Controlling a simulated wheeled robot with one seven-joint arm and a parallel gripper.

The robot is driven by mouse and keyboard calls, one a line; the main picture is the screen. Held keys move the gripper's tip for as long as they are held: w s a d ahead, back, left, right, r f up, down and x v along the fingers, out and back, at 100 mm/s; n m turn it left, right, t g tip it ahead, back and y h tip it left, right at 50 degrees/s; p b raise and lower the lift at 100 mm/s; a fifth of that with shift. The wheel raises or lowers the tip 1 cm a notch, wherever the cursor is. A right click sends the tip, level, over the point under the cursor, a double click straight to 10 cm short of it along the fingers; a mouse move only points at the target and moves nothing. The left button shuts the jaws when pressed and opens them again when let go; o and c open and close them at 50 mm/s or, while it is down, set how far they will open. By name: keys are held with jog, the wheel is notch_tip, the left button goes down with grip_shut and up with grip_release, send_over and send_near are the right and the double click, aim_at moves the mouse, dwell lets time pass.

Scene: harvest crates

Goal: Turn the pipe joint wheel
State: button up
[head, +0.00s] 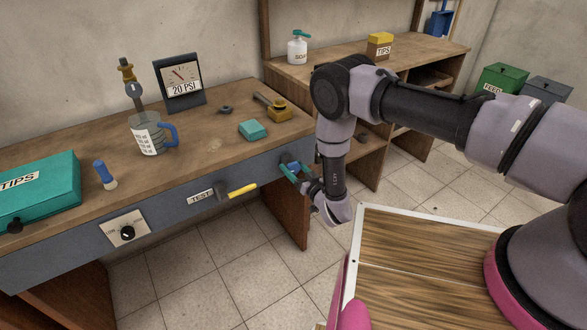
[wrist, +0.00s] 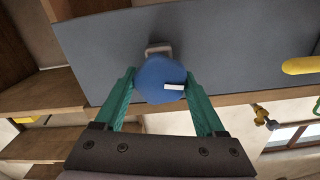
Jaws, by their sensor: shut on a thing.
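The blue pipe joint wheel (wrist: 158,80) is a round knob with a white mark on its right side, in the middle of the wrist view. It sits at the grey front panel (wrist: 230,50) of the bench, beside a small metal bracket. My gripper (head: 291,172) is at the right end of that panel in the head view. Its two teal fingers are shut on the wheel, one on each side of its rim. In the head view the wheel is mostly hidden by the fingers.
A yellow lever (head: 242,190) sticks out left of my gripper, and a black dial (head: 127,233) is further left. The bench top (head: 205,150) holds a mug (head: 146,135), a pressure gauge (head: 181,84) reading 20 PSI and a teal TIPS case (head: 35,190). Tiled floor lies below.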

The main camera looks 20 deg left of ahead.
jog(key=shift+n, duration=2.3)
jog(key=o, duration=1.3)
jog(key=shift+o, duration=0.2)
jog(key=shift+s, duration=0.1)
jog(key=v, duration=1)
jog(key=shift+s+d, duration=0.2)
jog(key=shift+d, duration=0.05)
